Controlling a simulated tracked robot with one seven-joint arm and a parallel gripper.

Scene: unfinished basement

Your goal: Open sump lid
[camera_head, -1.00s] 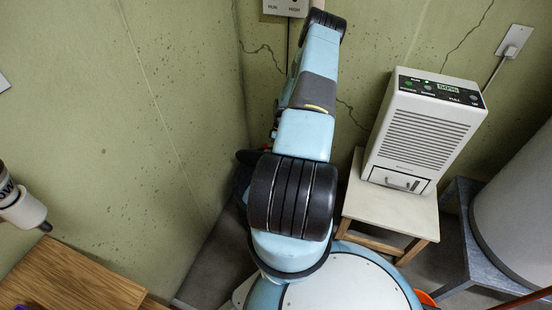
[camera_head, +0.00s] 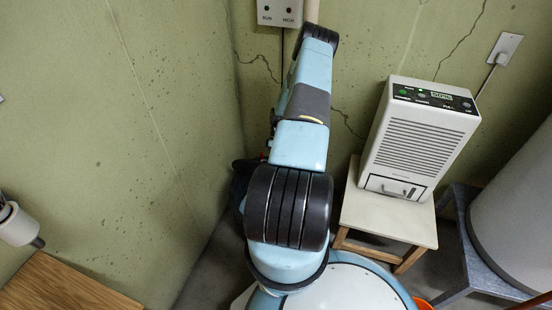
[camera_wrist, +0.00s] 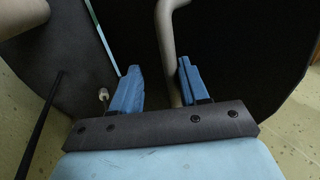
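In the wrist view my gripper (camera_wrist: 156,88) has two blue fingers with a clear gap between them, and nothing is held. Beyond the fingers is a large black area (camera_wrist: 230,50); I cannot tell whether it is a lid or the open pit. A dark grey panel (camera_wrist: 85,65) with a pale straight edge lies at left, possibly part of the sump lid. A small pale knob or bolt (camera_wrist: 103,94) shows near the left finger. In the head view my arm hides the gripper, and only a dark shape (camera_head: 240,175) shows beside it, low in the corner.
A grey pipe (camera_wrist: 168,45) runs behind the gripper. A black cord or rod (camera_wrist: 42,122) crosses at left. A dehumidifier (camera_head: 420,140) stands on a small wooden stool (camera_head: 390,215). A grey tank (camera_head: 515,210) is at right, a wooden top (camera_head: 65,285) at lower left. Walls close the corner.

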